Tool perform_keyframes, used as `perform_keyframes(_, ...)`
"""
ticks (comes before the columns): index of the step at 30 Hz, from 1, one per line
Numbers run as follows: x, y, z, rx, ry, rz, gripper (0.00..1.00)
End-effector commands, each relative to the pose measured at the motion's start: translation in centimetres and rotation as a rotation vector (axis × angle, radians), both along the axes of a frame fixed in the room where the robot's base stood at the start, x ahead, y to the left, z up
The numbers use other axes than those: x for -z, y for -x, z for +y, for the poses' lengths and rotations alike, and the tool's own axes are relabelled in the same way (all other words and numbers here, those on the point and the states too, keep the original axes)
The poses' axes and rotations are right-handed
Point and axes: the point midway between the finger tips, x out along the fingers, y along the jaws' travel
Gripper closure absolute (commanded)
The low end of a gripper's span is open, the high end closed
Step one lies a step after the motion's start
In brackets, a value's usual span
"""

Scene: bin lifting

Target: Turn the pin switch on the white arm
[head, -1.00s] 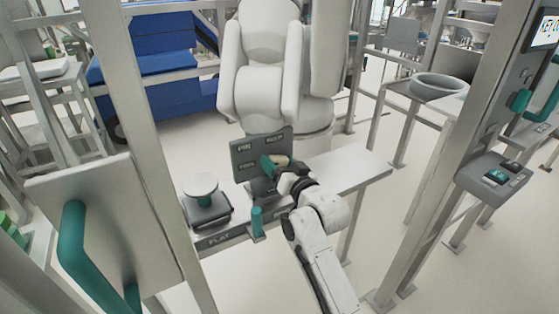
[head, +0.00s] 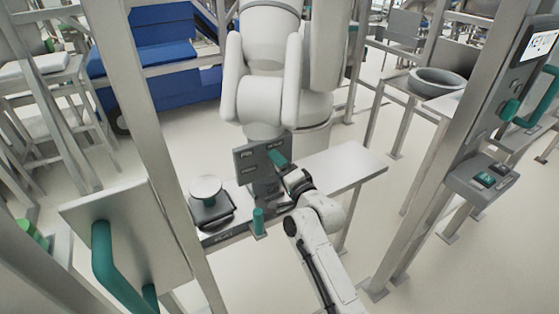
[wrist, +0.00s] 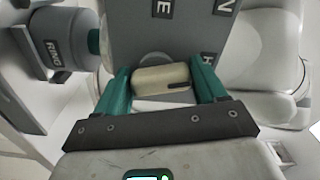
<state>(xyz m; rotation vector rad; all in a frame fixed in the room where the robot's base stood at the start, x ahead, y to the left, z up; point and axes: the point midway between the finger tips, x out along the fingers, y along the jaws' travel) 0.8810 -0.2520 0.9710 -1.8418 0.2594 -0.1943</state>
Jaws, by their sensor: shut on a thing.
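A dark grey switch panel (head: 250,160) with white lettering stands upright on a narrow bench, in front of a large white arm (head: 268,95). In the wrist view the panel (wrist: 160,25) fills the upper middle. A beige rounded knob with a dark mark (wrist: 160,78) sits at its face, between the two teal fingers of my gripper (wrist: 160,84). My gripper is shut on this knob. In the head view my gripper (head: 280,163) is at the right part of the panel, one teal finger showing, and the knob is hidden.
The bench (head: 345,168) also holds a scale-like device with a white round top (head: 207,188) and a teal peg (head: 258,221). A metal plate with a teal handle (head: 115,265) is at the left front. A post with a button box (head: 487,183) stands at the right.

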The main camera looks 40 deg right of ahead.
Motion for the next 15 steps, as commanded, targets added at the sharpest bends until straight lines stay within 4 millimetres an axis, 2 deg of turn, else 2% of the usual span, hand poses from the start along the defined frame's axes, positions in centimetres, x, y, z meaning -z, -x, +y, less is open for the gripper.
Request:
perform_keyframes(6,-0.28,0.05,-0.09,0.001,-0.148,-0.040,0.60)
perform_keyframes(15,-0.10,0.08,-0.17,0.002,-0.262,-0.074,0.60)
